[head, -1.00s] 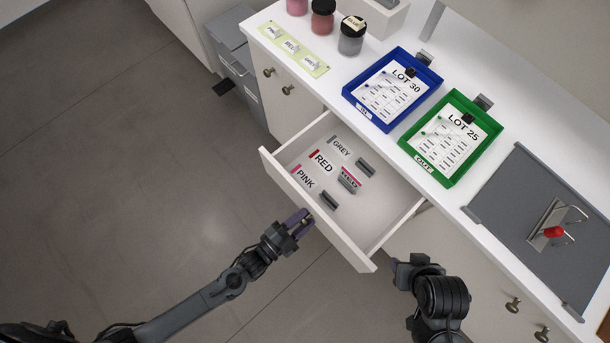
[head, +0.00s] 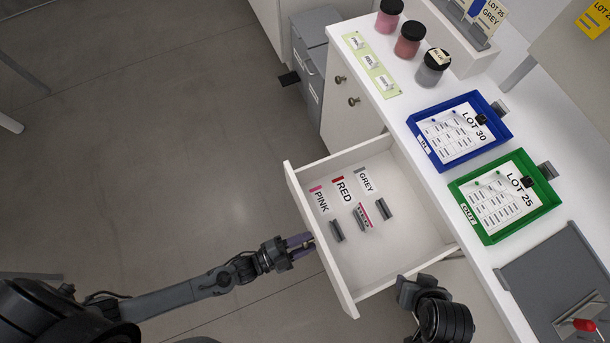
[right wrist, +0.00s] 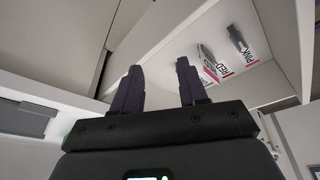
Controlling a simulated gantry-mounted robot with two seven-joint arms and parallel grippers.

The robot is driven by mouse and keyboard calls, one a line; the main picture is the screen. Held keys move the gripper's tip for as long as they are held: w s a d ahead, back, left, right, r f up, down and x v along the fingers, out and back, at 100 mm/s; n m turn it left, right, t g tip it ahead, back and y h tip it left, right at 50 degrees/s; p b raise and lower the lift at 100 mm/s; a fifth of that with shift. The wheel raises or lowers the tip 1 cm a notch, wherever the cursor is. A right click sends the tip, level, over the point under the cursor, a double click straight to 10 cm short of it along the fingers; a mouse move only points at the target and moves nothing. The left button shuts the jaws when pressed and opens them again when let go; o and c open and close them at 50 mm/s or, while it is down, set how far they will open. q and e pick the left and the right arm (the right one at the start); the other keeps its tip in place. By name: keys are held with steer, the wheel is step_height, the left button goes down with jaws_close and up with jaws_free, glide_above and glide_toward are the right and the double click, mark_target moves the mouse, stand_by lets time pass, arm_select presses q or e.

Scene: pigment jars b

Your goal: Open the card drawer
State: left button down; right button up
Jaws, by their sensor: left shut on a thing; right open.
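The card drawer (head: 402,266) stands pulled out from the white counter, its inside open to view. On its floor are labels for pink (head: 321,202), red (head: 344,190) and grey (head: 366,182), with small grey holders beside them; the middle holder (head: 362,217) has a pink-edged card. My left gripper (head: 304,245) is shut at the outer face of the drawer front (head: 322,245); the handle there is hidden by the fingers. My right gripper (right wrist: 158,72) is open and empty, near the drawer's right side; the drawer's cards show beyond it in the right wrist view.
On the counter are a blue tray (head: 505,134), a green tray (head: 552,195), several lidded jars (head: 408,40), a pale green label strip (head: 371,65) and a grey mat (head: 555,275). Grey cabinets (head: 313,60) stand at the back. Floor left of the drawer is clear.

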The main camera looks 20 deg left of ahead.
arm_select(q)
steer(key=c, duration=0.7)
jaws_free()
steer(key=shift+c, duration=0.2)
steer(key=shift+s, duration=0.1)
steer(key=v, duration=1)
steer(key=shift+s+a, duration=0.25)
steer(key=shift+a, duration=0.05)
